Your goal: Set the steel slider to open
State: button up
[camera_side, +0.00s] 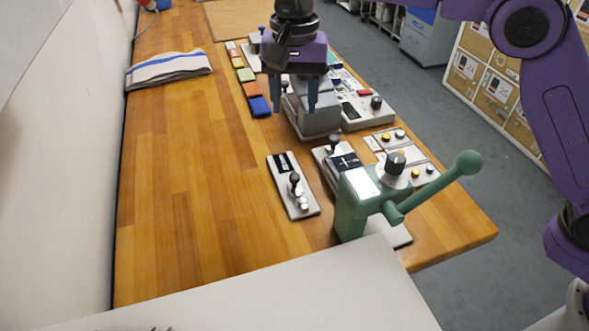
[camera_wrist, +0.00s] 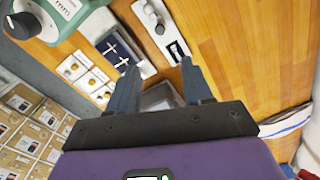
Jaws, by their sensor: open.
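A narrow silver slider plate (camera_side: 284,175) lies on the wooden table, apart from my gripper. It has a dark slot with white marks at its far end and a black knob (camera_side: 294,179) towards its near end, beside a small steel piece. The plate also shows in the wrist view (camera_wrist: 174,33), beyond my fingertips, with its knob (camera_wrist: 159,29) away from the slotted end. The lettering is too small to read. My gripper (camera_side: 294,108) is open and empty, pointing down above the grey block. Its two fingers show in the wrist view (camera_wrist: 160,66).
A green lever machine (camera_side: 352,208) stands right of the slider plate. A plate with a cross-marked dark panel (camera_side: 345,161) and a button panel (camera_side: 402,150) are nearby. A grey block (camera_side: 316,122) stands below my gripper.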

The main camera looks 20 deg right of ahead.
aim_at(295, 176)
notch_tip(295, 176, down, 18)
jog(key=shift+r, duration=0.2)
dwell(0.4)
grip_shut()
